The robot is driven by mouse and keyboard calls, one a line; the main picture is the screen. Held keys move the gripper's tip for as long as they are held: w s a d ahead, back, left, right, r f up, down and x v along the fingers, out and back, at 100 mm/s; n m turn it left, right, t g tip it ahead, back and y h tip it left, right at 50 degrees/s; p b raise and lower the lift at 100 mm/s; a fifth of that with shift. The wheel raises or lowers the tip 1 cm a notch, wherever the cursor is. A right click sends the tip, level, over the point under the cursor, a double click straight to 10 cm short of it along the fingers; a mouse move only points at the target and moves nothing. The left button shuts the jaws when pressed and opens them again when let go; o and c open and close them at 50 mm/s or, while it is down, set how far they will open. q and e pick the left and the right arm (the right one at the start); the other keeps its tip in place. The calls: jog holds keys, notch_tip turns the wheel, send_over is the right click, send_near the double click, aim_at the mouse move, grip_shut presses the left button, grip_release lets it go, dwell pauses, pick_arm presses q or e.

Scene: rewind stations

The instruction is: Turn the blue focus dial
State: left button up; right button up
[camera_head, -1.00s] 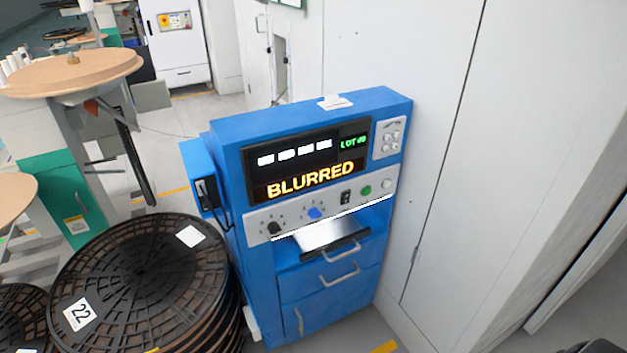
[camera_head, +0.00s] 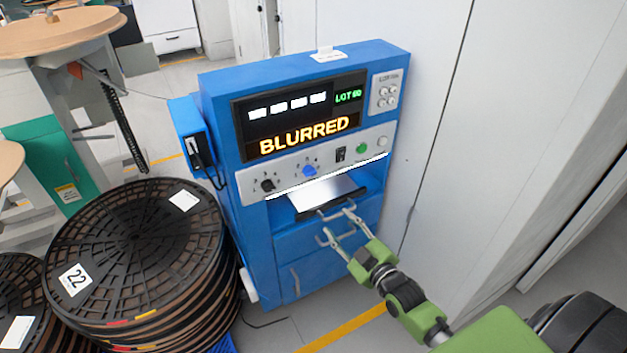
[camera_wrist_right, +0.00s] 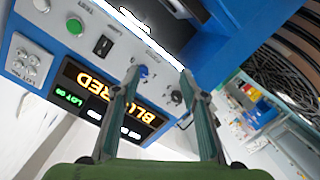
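The blue focus dial (camera_head: 309,171) sits on the grey control strip of a blue machine, below a screen reading BLURRED (camera_head: 304,135). My right gripper (camera_head: 336,226) is open and empty, in front of the drawer area, lower right of the dial in the head view. In the right wrist view, the blue dial (camera_wrist_right: 143,72) shows between the spread fingers (camera_wrist_right: 160,77), close to the left one. I see no contact with it; the exact distance cannot be told. My left gripper is not in view.
A black dial (camera_head: 267,185) is left of the blue one; a black switch (camera_head: 340,154) and green button (camera_head: 362,148) are right. A tray (camera_head: 316,192) lies below the strip. Stacked black reels (camera_head: 140,255) stand left; a white wall (camera_head: 440,150) stands right.

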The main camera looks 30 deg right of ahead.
aim_at(312, 175)
notch_tip(312, 175, up, 6)
jog(key=w+t, duration=0.1)
jog(key=shift+n, duration=0.4)
jog(key=w, duration=1.3)
jog(key=shift+w+a+f, duration=0.15)
jog(key=shift+w+a, duration=0.2)
jog(key=shift+c, duration=0.5)
jog(key=c, duration=1)
